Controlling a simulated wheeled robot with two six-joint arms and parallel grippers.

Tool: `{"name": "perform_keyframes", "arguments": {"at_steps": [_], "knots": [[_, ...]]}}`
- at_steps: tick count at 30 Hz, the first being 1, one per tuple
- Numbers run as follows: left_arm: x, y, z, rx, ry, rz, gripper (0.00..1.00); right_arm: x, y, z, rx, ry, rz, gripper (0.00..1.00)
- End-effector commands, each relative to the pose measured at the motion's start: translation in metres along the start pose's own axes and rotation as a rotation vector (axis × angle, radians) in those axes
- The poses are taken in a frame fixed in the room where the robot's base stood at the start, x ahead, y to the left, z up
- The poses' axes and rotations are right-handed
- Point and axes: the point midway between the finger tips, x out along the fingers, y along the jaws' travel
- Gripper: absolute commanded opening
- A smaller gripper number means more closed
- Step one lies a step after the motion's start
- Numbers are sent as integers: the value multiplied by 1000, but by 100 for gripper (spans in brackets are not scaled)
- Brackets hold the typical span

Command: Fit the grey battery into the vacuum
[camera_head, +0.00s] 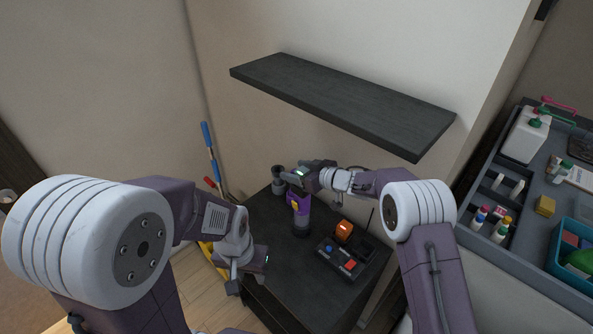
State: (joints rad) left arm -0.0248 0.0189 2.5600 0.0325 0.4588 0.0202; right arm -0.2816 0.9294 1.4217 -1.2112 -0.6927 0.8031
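A purple handheld vacuum (297,204) with a yellow part and a dark grey lower end stands on the dark cabinet top (268,262). My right gripper (294,177) is just above and behind it, near a dark grey cylindrical piece (278,180). I cannot tell whether the gripper touches either one, or whether its fingers are open. My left gripper (236,282) hangs by the cabinet's left front edge, apart from the vacuum. Its fingers are too small to judge. I cannot pick out the grey battery with certainty.
A dark device (343,260) with blue, red and orange parts sits right of the vacuum. A black wall shelf (340,100) overhangs the cabinet. Brooms with coloured handles (211,158) lean at the left. A grey counter organizer (490,228) stands at the right.

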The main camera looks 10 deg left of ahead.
Motion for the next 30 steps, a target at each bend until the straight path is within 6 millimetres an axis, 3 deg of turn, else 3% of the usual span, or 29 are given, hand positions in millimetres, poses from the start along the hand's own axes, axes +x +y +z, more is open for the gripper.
{"name": "perform_keyframes", "arguments": {"at_steps": [8, 21, 30], "knots": [[0, 0, 0, 0, 0, 0, 36, -5, 1, -4, 0, 0, 1, 62], [16, 0, 2, 0, 0, 0, 36, -97, 1, -3, 0, 0, 3, 62], [18, 0, 2, 0, 0, 0, 36, -122, 0, -3, 0, -1, 0, 62]]}}
